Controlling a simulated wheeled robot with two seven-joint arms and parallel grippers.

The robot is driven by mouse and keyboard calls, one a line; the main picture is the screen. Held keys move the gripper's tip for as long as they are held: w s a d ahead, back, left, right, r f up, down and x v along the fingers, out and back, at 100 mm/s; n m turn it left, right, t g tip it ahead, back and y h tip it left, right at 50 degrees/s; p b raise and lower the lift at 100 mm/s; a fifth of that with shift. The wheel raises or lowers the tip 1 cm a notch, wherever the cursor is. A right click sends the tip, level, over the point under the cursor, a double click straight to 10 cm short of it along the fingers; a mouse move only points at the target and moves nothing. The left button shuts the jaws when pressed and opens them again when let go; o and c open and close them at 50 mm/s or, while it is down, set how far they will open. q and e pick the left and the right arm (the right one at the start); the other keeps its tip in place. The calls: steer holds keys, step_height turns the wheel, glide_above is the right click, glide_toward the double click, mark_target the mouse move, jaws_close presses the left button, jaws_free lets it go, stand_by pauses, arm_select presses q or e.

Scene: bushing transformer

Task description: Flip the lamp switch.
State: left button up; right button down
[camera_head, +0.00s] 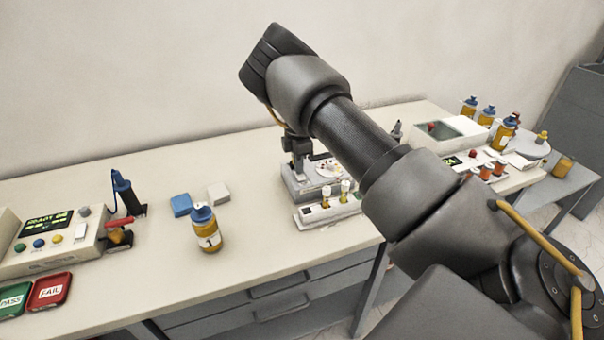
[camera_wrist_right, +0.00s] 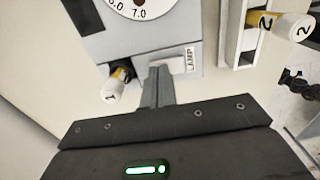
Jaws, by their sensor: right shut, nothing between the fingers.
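The grey colour-disc device (camera_head: 298,184) stands on the bench beneath my right arm. In the right wrist view its grey body (camera_wrist_right: 130,47) carries a label reading LAMP (camera_wrist_right: 190,60). A pale piece (camera_wrist_right: 172,61) beside the label looks like the lamp switch, partly hidden by my fingertips. My right gripper (camera_wrist_right: 158,70) is shut and empty, with its tips at or very close to that piece; I cannot tell whether they touch. It also shows in the head view (camera_head: 298,160), pointing down at the device. My left gripper is out of view.
A vial marked 1 (camera_wrist_right: 112,88) sits in the device close beside my fingers. A white rack (camera_head: 330,211) with vials stands in front. A brown bottle (camera_head: 206,232), blue block (camera_head: 181,205) and white block (camera_head: 218,194) are left. The bench between is clear.

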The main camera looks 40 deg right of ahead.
steer(key=shift+r+p, duration=2.35)
steer(key=shift+r, duration=0.95)
